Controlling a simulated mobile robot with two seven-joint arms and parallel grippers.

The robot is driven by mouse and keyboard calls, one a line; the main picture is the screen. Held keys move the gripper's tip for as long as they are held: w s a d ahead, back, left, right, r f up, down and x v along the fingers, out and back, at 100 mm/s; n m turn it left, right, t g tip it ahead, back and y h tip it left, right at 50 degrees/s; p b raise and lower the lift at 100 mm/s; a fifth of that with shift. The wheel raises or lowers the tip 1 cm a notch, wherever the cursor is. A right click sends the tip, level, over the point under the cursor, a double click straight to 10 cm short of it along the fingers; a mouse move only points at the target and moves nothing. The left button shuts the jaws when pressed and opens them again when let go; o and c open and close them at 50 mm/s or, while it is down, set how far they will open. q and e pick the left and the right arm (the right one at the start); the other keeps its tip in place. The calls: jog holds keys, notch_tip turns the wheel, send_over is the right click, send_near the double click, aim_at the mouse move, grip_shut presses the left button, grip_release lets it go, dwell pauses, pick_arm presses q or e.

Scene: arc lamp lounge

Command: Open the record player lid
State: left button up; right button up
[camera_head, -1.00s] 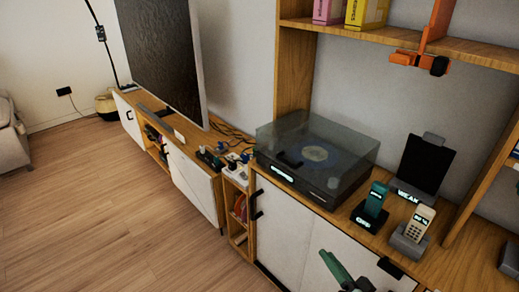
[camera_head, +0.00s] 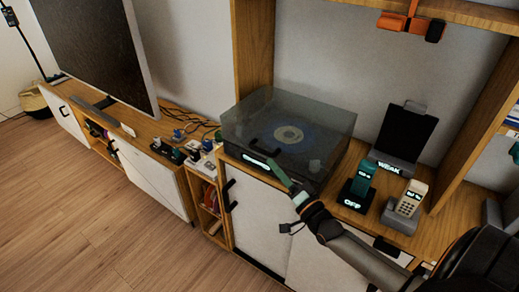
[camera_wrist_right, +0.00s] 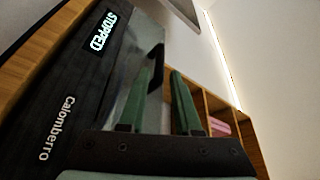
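The record player (camera_head: 283,143) stands on the wooden cabinet with its clear smoky lid (camera_head: 325,118) shut over a disc with a blue label. A black handle (camera_head: 256,146) sits at the lid's front edge; in the right wrist view this handle (camera_wrist_right: 156,66) is just ahead of the fingertips. The player's front (camera_wrist_right: 75,85) reads "STOPPED" there. My right gripper (camera_head: 276,168) has green fingers and is at the player's front, a little right of the handle. In the right wrist view its fingers (camera_wrist_right: 160,72) are apart with nothing between them. My left gripper is not in view.
A teal handset (camera_head: 362,178) on a dock, a cream phone (camera_head: 410,199) and a black tablet stand (camera_head: 405,138) are right of the player. A shelf with an orange hanger (camera_head: 405,22) is above. Small items (camera_head: 205,145) and a television (camera_head: 95,55) are left.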

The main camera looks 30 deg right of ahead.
aim_at(260, 150)
jog(key=x, duration=0.7)
jog(key=shift+w, duration=0.3)
jog(key=shift+c, duration=0.3)
grip_shut()
dwell(0.8)
